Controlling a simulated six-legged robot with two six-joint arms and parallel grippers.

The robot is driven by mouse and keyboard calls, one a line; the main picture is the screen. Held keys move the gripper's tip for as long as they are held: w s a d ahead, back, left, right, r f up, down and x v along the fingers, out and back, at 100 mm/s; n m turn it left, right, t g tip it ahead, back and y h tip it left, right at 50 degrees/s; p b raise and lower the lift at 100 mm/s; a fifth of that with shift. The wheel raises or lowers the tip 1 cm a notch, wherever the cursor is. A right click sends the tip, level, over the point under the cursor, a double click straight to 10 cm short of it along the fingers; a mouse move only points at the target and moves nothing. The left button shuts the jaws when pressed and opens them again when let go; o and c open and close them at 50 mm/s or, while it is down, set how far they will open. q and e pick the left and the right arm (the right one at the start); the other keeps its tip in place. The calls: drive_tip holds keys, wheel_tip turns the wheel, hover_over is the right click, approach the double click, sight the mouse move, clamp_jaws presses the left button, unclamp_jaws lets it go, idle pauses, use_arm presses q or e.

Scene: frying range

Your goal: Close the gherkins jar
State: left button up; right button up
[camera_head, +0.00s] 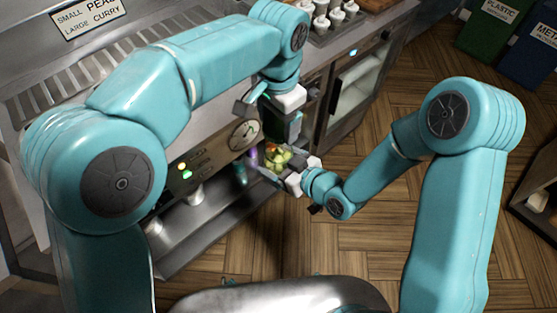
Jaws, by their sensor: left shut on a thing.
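The gherkins jar (276,158) shows near the middle of the view, in front of the range. Yellow-green pieces and a little red are visible in it from above. My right gripper (283,170) comes in from the right and is closed at the jar's side, holding it in the air. My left gripper (295,122) points down above the jar, with a gap between them. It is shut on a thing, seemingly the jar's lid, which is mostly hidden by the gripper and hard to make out.
The range front with a dial (243,134) and lit buttons is close behind the grippers. An open steel shelf (200,222) lies below. White cups (330,18) stand on the counter at the back. Wooden floor on the right is mostly clear; bins (492,28) stand far right.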

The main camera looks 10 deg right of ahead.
sight(278, 160)
use_arm(q)
drive_tip(key=shift+w, duration=0.15)
drive_tip(key=shift+f, duration=0.15)
drive_tip(key=shift+f, duration=1.85)
drive_tip(key=shift+f, duration=0.9)
drive_tip(key=shift+f, duration=0.95)
drive_tip(key=shift+r, duration=0.1)
